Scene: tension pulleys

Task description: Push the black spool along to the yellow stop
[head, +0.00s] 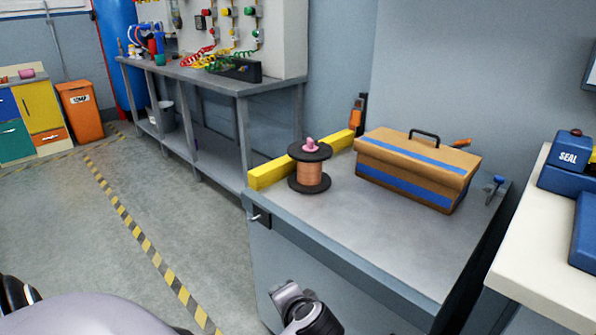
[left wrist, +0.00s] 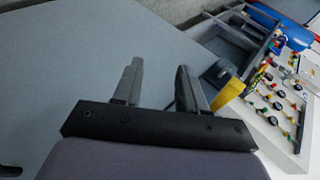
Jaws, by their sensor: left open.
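The black spool (head: 309,170), with copper-coloured winding between its flanges and a pink knob on top, stands upright on the grey workbench (head: 390,232). It is right beside the yellow stop (head: 268,175), a long bar along the bench's far left edge; whether they touch I cannot tell. My left gripper (left wrist: 157,80) is open in the left wrist view, with nothing visible between its fingers. A yellow piece (left wrist: 229,93), perhaps the stop, shows beyond the right-hand finger. I cannot make out the spool there. My right gripper is not seen.
A tan toolbox with blue bands (head: 418,170) stands right of the spool. A blue-handled tool (head: 495,187) is at the bench's right edge. A black fitting (head: 260,216) sits on the front left corner. The bench top in front of the spool is clear.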

